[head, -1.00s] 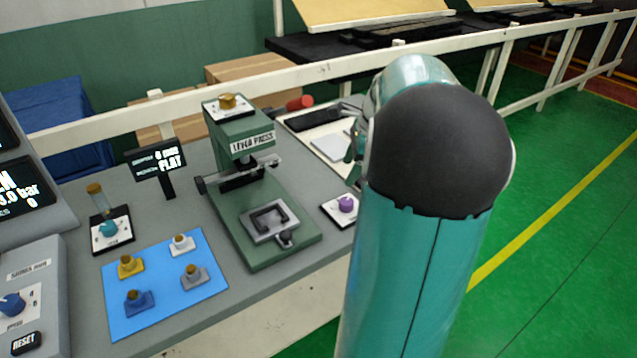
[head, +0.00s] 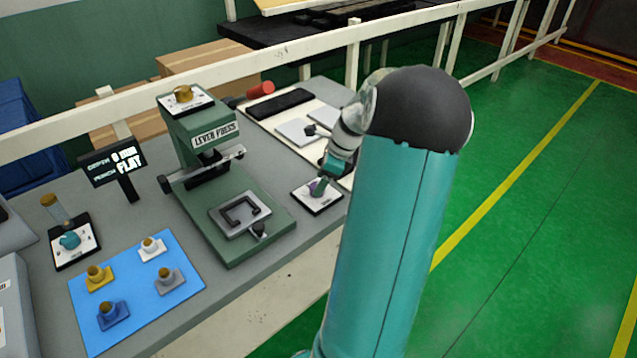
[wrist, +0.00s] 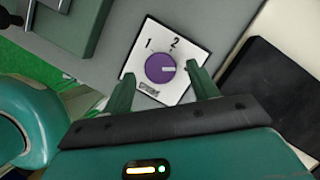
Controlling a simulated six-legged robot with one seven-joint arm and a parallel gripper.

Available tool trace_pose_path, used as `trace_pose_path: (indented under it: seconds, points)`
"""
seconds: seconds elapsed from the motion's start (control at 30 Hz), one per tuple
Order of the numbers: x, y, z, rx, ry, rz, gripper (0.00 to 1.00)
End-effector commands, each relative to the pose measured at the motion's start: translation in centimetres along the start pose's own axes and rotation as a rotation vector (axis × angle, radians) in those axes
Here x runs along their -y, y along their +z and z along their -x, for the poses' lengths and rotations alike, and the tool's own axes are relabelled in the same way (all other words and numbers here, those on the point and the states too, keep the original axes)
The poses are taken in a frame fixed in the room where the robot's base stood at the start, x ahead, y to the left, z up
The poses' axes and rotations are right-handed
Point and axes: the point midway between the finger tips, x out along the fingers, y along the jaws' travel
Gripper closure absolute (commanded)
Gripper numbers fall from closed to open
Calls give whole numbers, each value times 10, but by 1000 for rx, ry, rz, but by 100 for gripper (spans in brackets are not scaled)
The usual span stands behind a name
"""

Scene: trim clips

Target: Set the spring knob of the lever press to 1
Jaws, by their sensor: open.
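The lever press (head: 208,150) is green and stands in the middle of the bench. A purple knob (wrist: 160,69) sits on a white plate (wrist: 146,50) with a 1 at upper left and a 2 at the top. Its white pointer line points right, away from both numbers, towards a spot covered by a finger. The plate's label is too small to read. In the head view the plate (head: 325,204) lies right of the press. My gripper (wrist: 162,80) is open over the plate, one finger on each side of the knob, with no clear contact. It also shows in the head view (head: 322,182).
A blue mat (head: 140,325) with several small coloured pieces lies left of the press. A teal knob (head: 69,240) and a small display (head: 115,165) stand behind it. A dark block (head: 279,103) lies at the back. A white rail (head: 250,62) runs behind the bench.

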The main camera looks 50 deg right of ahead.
Motion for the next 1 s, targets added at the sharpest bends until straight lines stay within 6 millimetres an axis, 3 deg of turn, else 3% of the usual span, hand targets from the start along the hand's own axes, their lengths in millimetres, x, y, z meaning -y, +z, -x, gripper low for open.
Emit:
trace_pose_path:
  seconds: [0.2, 0.47, 0.7, 1.0]
  points:
    - [1, 2, -18, 1, -1, 0, 41]
    - [1, 2, -20, 0, -2, 0, 41]
    - [1, 2, -19, 0, -1, 0, 86]
    - [1, 2, -20, 0, 10, 24, 85]
